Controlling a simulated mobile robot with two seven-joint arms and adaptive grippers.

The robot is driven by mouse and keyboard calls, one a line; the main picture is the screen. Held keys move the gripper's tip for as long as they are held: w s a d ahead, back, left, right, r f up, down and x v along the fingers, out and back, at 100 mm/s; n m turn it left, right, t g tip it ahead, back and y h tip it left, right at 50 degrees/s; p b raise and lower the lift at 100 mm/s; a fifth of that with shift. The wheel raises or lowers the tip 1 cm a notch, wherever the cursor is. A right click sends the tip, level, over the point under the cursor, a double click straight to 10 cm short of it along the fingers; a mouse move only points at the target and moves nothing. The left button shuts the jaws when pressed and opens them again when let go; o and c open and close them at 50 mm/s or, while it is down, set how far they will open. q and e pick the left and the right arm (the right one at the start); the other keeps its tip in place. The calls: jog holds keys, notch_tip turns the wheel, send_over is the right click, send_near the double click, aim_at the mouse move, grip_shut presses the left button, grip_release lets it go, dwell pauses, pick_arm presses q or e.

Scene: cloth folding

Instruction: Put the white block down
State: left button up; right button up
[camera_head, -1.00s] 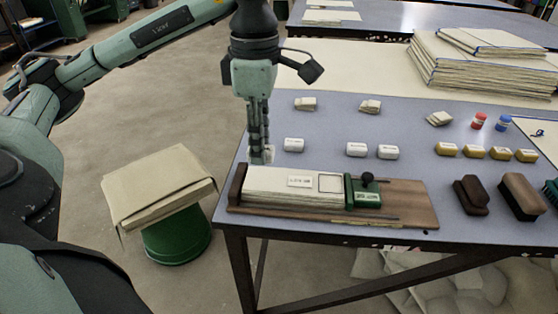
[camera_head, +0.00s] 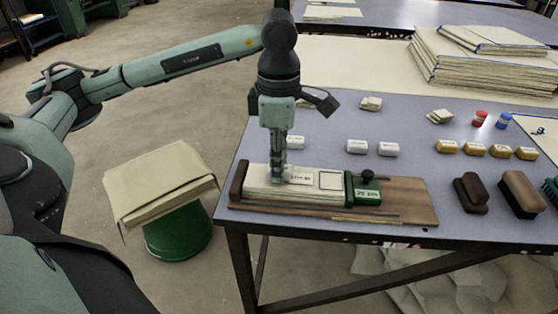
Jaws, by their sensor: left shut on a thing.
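My left gripper (camera_head: 278,175) points straight down over the left part of the pale cloth stack (camera_head: 255,188) in the wooden holder. It is shut on a white block (camera_head: 276,180), which is small and mostly hidden by the fingers. The block is at or just above the stack's top; I cannot tell whether they touch. A printed label (camera_head: 301,177) on the stack is partly covered by the gripper. Other white blocks stand in a row behind: one behind the gripper (camera_head: 296,143) and two to its right (camera_head: 357,146) (camera_head: 388,149). My right gripper is not in view.
The holder's green clamp (camera_head: 366,190) with a black knob is right of the stack. Yellow blocks (camera_head: 474,149), brushes (camera_head: 522,195) and red and blue pots (camera_head: 479,118) are farther right. Folded cloths (camera_head: 371,103) lie behind. A green stool (camera_head: 178,240) holding cloth stands left of the table.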

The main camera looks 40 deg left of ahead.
pick_arm(q)
jog(key=shift+f, duration=0.1)
jog(key=o, duration=0.9)
jog(key=shift+o, duration=0.2)
notch_tip(320, 180, up, 12)
jog(key=p, duration=0.2)
jog(key=shift+r, duration=0.2)
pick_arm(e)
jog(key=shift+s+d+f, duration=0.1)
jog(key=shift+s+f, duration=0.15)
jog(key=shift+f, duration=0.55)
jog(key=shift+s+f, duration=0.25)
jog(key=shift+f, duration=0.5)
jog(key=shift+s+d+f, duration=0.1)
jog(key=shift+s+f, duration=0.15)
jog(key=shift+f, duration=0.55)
